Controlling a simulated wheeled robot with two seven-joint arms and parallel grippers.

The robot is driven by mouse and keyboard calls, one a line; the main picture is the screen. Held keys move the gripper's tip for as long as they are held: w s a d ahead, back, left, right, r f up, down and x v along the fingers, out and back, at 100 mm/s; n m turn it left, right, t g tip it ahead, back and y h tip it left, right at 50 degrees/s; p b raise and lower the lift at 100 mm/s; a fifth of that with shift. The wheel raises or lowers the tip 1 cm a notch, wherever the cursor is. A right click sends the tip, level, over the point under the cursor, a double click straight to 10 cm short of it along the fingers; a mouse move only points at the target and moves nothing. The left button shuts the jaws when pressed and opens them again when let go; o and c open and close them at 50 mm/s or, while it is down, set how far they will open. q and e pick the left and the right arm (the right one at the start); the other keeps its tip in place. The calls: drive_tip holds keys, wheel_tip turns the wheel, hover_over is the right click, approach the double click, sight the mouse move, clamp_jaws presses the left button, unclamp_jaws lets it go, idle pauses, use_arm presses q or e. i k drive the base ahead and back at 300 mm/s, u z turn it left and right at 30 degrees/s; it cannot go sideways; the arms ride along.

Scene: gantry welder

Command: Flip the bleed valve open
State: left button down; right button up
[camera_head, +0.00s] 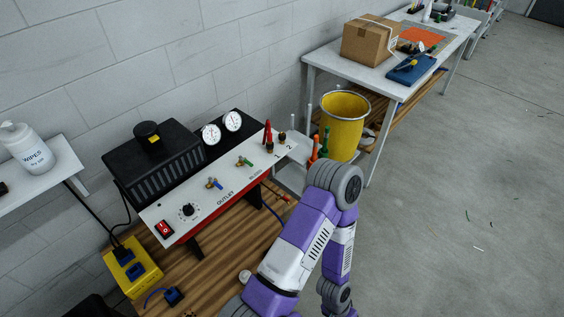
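The bleed valve (245,161) is a small brass valve with a green lever, on the white sloped panel (190,200) above the label BLEED. Its lever lies roughly along the panel's long direction; whether that is open or shut I cannot tell. The outlet valve (214,184), with a blue lever, sits to its left above the label OUTLET. One of my arms rises from the bottom, right of the panel, and bends back down at a grey joint. Neither gripper shows in the picture.
A red switch (165,229), a black knob (188,210) and two gauges (233,121) are on the unit. A red lever (267,134) stands near its right end. A yellow bin (342,127) stands behind my arm. A yellow box (131,271) sits on the wooden bench (217,265).

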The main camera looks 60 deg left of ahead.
sight(246, 161)
drive_tip(key=z, duration=0.05)
drive_tip(key=i, duration=0.55)
drive_tip(key=u, duration=2.25)
